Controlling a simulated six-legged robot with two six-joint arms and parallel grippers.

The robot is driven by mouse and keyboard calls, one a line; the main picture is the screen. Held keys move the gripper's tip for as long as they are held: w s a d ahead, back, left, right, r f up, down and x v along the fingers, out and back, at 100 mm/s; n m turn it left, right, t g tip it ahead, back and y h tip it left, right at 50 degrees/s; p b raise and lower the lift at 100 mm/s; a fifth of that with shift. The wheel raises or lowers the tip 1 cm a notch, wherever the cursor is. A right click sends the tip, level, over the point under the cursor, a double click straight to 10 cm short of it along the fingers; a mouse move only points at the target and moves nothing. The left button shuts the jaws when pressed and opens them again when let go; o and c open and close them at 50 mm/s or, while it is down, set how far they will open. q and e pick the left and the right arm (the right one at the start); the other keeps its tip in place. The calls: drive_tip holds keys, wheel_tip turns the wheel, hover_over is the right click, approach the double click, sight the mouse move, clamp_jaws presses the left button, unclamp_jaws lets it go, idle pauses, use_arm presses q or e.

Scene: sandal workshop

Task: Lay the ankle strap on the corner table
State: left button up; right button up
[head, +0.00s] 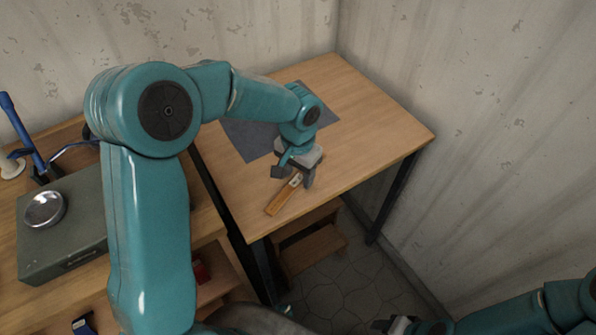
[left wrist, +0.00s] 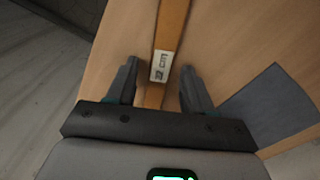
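The ankle strap (head: 281,199) is a narrow orange-brown strip with a white printed label. It appears to lie flat on the corner table (head: 372,112), close to the front edge. My left gripper (head: 294,178) is over the strap's label end with its fingers spread. In the left wrist view, the strap (left wrist: 171,25) runs between the two fingers of the left gripper (left wrist: 158,67), with a gap on each side. The far end of the strap is cut off there. My right gripper (head: 396,325) shows only partly at the bottom edge of the head view.
A dark grey mat (head: 250,140) lies on the corner table behind the strap, and it also shows in the left wrist view (left wrist: 270,105). A workbench at left holds a green box (head: 75,245) with a metal dish (head: 44,210). A wooden step stool (head: 313,250) stands below. Walls close off the back and right.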

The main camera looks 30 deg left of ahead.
sight(298, 179)
use_arm(q)
drive_tip(key=shift+r, duration=0.1)
drive_tip(key=shift+w+r, duration=0.1)
drive_tip(key=shift+r, duration=0.2)
wheel_tip(298, 179, up, 12)
drive_tip(key=p, duration=0.1)
drive_tip(key=shift+f, duration=0.2)
